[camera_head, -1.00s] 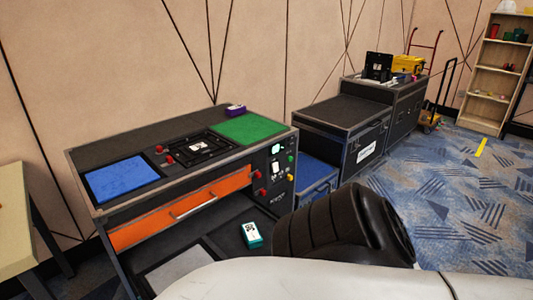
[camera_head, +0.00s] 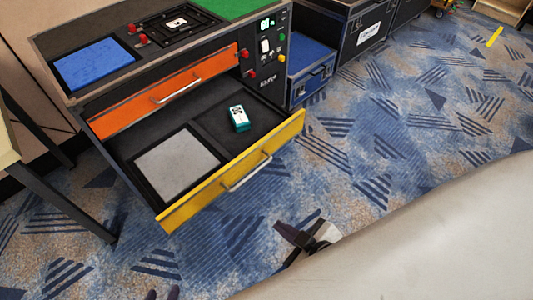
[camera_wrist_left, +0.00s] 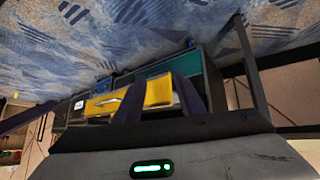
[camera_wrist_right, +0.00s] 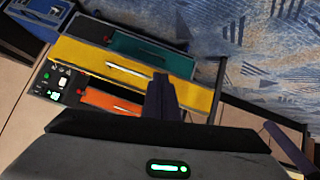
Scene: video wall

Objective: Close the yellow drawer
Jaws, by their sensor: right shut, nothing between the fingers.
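The yellow drawer (camera_head: 205,203) is pulled out of the black cabinet in the head view, below the orange drawer (camera_head: 170,92). Its front has a metal handle (camera_head: 248,172). A grey panel (camera_head: 178,165) and a teal-and-white device (camera_head: 239,118) lie inside.
A teal drawer (camera_wrist_right: 150,55) below the yellow one looks shut in the right wrist view. A blue case (camera_head: 309,77) stands right of the cabinet. A table leg (camera_head: 65,200) stands at the left. The carpet in front is clear.

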